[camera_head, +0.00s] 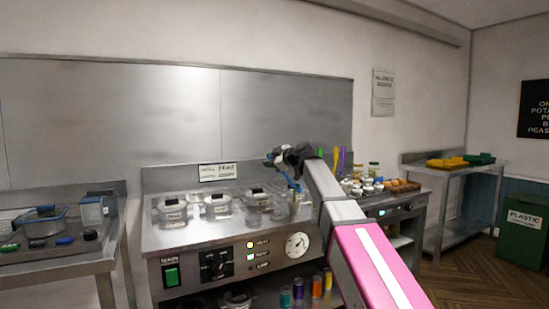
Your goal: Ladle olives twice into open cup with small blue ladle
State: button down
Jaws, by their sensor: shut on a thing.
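My gripper (280,160) is above the back right of the steel range top (200,236), seen from behind the arm. It is shut on what looks like the small blue ladle (270,160); a bit of blue shows at the jaws and more blue shows just below. The bowl of the ladle cannot be made out. Lidded clear containers with labels stand on the range: one at left (172,212), one in the middle (215,207) and one further right (257,197). Small clear vessels stand below the gripper; which is the open cup, and where the olives are, I cannot tell.
A side table (60,263) at left holds a blue-rimmed tub (40,220) and several coloured small items. Right of my arm, a counter carries jars and a wooden board (403,186). A control panel with a dial (297,245) fronts the range.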

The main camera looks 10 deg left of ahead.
jog(key=s+a+f+n+t+h, duration=0.1)
jog(key=s+a+f+n, duration=0.1)
jog(key=f, duration=0.4)
jog(key=s+a+f+n+h, duration=0.2)
jog(key=f+n, duration=0.2)
jog(key=f, duration=0.2)
jog(key=shift+s+a+f+t, duration=0.2)
jog(key=shift+a+f+t, duration=0.1)
jog(key=shift+t, duration=0.1)
dwell(1.1)
jog(key=w+d+r+m+g+y, duration=0.1)
jog(key=w+d+r+m, duration=0.15)
jog(key=r, duration=0.35)
jog(key=w+d+r+m+g+y, duration=0.1)
jog(key=w+d+r+m+y, duration=0.15)
jog(key=r, duration=0.35)
jog(key=w+d+r+m+y, duration=0.2)
jog(key=w+d+r+m, duration=0.3)
jog(key=w+d+m, duration=0.3)
jog(key=shift+d+r, duration=0.4)
jog(key=shift+d, duration=0.05)
